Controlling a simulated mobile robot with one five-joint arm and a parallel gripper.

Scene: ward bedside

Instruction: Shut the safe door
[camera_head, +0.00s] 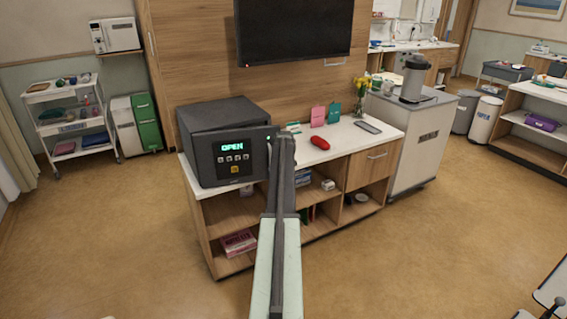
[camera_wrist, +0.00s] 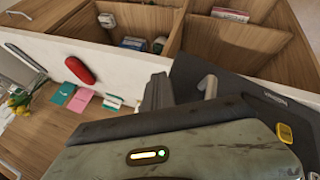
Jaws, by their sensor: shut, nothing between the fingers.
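The dark grey safe (camera_head: 215,115) stands on the left end of the white counter. Its door (camera_head: 210,170) faces me, with a keypad, a yellow key and a lit display (camera_head: 232,147) reading OPEN. The door looks close to the safe's body; I cannot tell whether a small gap is left. My gripper (camera_head: 274,135) is at the door's right edge, partly hidden by my arm.
On the counter (camera_head: 345,140) right of the safe are a red case (camera_head: 320,142), pink and green cards, flowers and a remote (camera_head: 367,127). Open shelves (camera_head: 235,210) lie below. A wall screen (camera_head: 295,28) hangs above. The floor in front is clear.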

